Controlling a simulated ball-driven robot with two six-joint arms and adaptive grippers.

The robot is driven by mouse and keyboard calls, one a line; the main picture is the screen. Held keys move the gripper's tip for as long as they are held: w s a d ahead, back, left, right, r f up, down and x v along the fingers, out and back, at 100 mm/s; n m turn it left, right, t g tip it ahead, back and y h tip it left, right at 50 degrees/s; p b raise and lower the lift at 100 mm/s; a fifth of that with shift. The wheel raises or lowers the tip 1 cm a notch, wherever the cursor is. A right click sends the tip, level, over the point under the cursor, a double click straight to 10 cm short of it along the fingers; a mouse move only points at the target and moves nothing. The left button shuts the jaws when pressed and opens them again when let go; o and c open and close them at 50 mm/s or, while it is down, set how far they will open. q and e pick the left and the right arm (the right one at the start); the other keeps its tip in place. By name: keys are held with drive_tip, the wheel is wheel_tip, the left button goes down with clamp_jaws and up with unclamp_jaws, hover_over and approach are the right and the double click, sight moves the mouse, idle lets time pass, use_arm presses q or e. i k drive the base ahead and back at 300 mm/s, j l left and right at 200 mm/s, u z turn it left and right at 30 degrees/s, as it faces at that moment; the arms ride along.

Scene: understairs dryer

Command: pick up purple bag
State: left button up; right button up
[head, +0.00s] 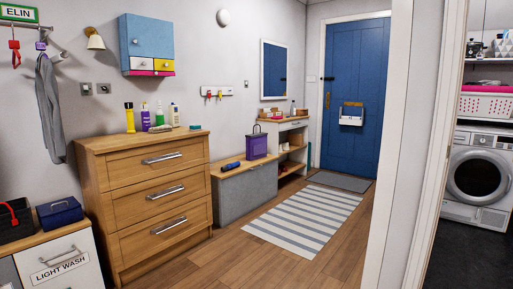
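A purple bag (257,146) with a dark handle on top stands upright on the wooden top of a low grey bench (243,182), near its right end. The bench stands between the wooden chest of drawers and a small shelf unit. Neither of my grippers shows in the head view.
The wooden chest of drawers (150,200) with several bottles on top stands left of the bench. A dark blue rolled object (230,167) lies on the bench, left of the bag. A striped rug (304,218) lies on the open floor. A white door frame (400,150) stands at the right.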

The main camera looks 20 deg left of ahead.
sight(255, 143)
drive_tip(key=i+j+u, duration=0.15)
drive_tip(key=i, duration=0.95)
drive_tip(key=i+j+u, duration=0.15)
drive_tip(key=i, duration=0.95)
drive_tip(key=i+u, duration=0.15)
drive_tip(key=i, duration=0.95)
drive_tip(key=i+l+u, duration=0.15)
drive_tip(key=i, duration=1)
